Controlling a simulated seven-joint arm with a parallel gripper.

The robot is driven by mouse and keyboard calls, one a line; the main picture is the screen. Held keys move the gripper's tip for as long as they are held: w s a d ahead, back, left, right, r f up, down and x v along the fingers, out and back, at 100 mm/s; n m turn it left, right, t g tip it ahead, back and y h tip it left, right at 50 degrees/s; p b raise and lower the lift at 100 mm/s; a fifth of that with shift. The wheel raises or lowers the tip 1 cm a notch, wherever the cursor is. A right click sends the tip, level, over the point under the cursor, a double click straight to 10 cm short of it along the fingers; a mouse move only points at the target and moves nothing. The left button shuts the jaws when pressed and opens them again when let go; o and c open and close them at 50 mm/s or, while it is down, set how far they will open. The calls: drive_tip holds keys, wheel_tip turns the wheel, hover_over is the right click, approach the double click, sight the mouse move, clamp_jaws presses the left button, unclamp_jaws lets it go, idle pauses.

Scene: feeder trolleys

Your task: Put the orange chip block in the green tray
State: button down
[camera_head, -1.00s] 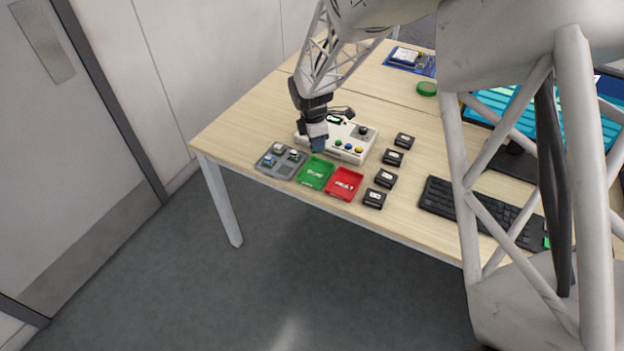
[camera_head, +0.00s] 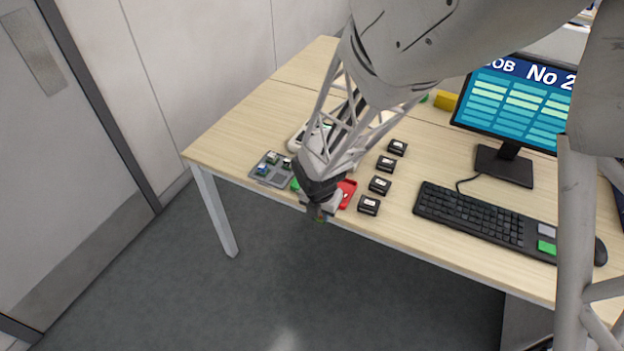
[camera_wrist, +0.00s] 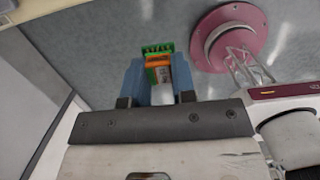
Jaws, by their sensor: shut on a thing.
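My gripper (camera_head: 319,213) is shut on the orange chip block (camera_wrist: 160,66). In the wrist view the block sits between the blue fingers, with an orange body and a green strip at its far end.
The red tray (camera_head: 349,191) is right of the green one, partly covered. A grey compartment tray (camera_head: 278,180) with small blocks is at the left. Several black boxes (camera_head: 369,206), a keyboard (camera_head: 470,212) and a monitor (camera_head: 515,105) stand to the right. A white device (camera_head: 300,137) is behind.

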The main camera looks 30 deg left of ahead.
drive_tip(key=shift+w+a, duration=0.1)
drive_tip(key=w+a, duration=0.3)
drive_tip(key=w, duration=0.1)
drive_tip(key=w+a+f, duration=0.1)
drive_tip(key=w+a, duration=0.2)
drive_tip(key=a, duration=0.1)
drive_tip(key=w+a, duration=0.3)
drive_tip(key=w, duration=0.1)
drive_tip(key=shift+w+a+f, duration=0.25)
drive_tip(key=shift+w+a, duration=0.05)
drive_tip(key=shift+w, duration=0.05)
idle(0.4)
drive_tip(key=shift+f, duration=1.75)
drive_tip(key=shift+f, duration=0.1)
drive_tip(key=c, duration=0.9)
unclamp_jaws()
drive_tip(key=shift+c, duration=0.2)
